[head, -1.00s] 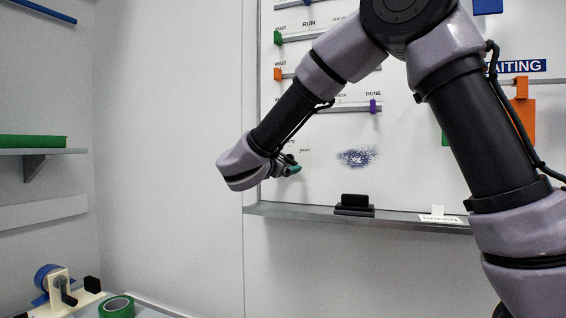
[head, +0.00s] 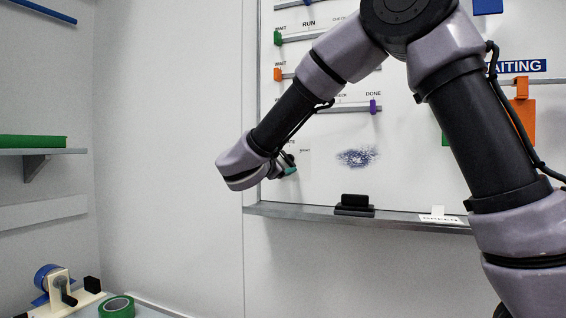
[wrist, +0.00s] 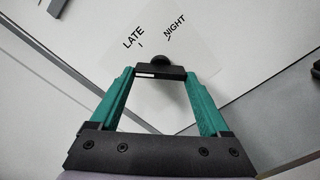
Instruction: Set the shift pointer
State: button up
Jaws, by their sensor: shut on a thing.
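In the wrist view my gripper (wrist: 160,74) has its teal fingers closed on the two ends of a short black bar (wrist: 168,73), which I take to be the shift pointer's handle. A dark round knob (wrist: 155,59) shows just beyond the bar. Past it a pale dial plate (wrist: 185,60) carries the words LATE (wrist: 134,36) and NIGHT (wrist: 175,25), each with a short mark. The pointer's tip cannot be made out. In the head view my gripper (head: 285,165) is at the whiteboard's lower left, mostly hidden behind my wrist.
Slider rails with a green tab (head: 277,38), an orange tab (head: 277,74) and a purple tab (head: 373,107) are above. A blue smudge (head: 357,158) is to the right. A black eraser (head: 354,203) sits on the board's ledge (head: 300,214).

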jog(key=shift+a+r+m, duration=0.1)
jog(key=shift+m, duration=4.1)
jog(key=o, duration=1.2)
jog(key=v, duration=1)
jog(key=shift+s+a, duration=0.15)
jog(key=shift+s, duration=0.25)
